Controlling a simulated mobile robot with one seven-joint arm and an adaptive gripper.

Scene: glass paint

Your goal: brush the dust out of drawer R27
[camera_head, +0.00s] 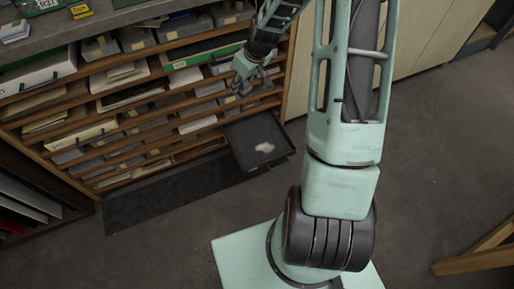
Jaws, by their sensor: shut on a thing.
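An open dark drawer (236,143) sticks out low at the right end of the wooden shelf unit. A pale patch of dust (264,147) lies on its floor. Its label is not readable, so I cannot tell from the picture whether it is R27. My gripper (243,88) is above and behind the drawer in the picture, in front of the shelves and apart from the dust. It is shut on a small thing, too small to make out. No brush can be clearly identified.
The shelf unit (57,147) is packed with boxes, folders and papers. A green-edged box (190,57) is near my gripper. A dark mat (165,196) lies on the floor left of the drawer. A wooden piece (480,262) stands at lower right. The floor right of the drawer is clear.

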